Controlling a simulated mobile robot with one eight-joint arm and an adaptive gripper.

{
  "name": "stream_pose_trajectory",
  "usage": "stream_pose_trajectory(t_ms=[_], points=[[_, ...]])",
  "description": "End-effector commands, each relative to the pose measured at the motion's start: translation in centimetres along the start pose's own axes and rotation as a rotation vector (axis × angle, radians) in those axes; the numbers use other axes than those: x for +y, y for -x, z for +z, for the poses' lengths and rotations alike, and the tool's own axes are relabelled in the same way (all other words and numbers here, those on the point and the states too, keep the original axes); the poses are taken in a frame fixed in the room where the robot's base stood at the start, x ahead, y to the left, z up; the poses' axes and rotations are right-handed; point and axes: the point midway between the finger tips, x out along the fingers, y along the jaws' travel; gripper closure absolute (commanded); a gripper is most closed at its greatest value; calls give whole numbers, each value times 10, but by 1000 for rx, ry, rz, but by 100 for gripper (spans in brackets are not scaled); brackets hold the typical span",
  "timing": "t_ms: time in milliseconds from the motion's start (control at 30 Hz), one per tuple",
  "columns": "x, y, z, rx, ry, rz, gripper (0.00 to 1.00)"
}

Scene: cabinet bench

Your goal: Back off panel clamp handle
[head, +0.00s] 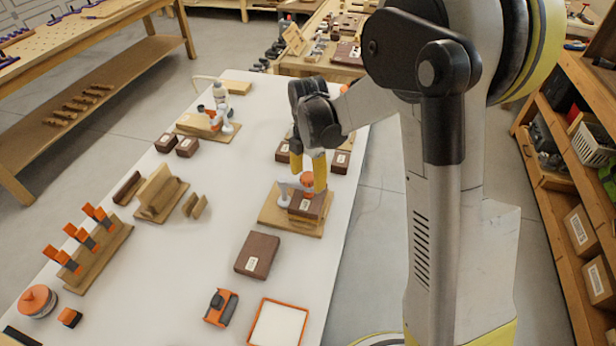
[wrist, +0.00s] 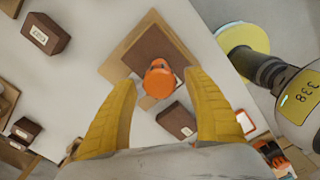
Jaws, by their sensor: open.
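The panel clamp's orange handle (head: 307,181) stands above a dark brown panel (head: 308,205) on a wooden base board (head: 275,214). A pale post (head: 283,194) rises on the left of the board. My gripper (head: 308,179) is open over the handle, pointing down with yellow fingers. In the wrist view the round orange handle (wrist: 160,82) lies between the two fingertips, with a gap on each side. The brown panel (wrist: 157,50) lies beyond it. I cannot tell whether the tips are level with the handle. The clamp's lower part is mostly hidden.
A brown labelled box (head: 257,255) lies in front of the board. An orange-rimmed tray (head: 278,324) and an orange-black device (head: 221,307) lie nearer. A second clamp fixture (head: 215,118) stands farther back. Wooden holders (head: 158,193) stand left. White tabletop is free between them.

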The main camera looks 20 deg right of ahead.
Motion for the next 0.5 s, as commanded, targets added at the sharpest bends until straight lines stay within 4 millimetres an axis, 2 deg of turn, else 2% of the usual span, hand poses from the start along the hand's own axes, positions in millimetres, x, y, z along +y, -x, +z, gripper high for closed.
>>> stream_pose_trajectory(t_ms=[167,500], points=[[0,16,0,0,0,0,40],[0,90,0,0,0,0,40]])
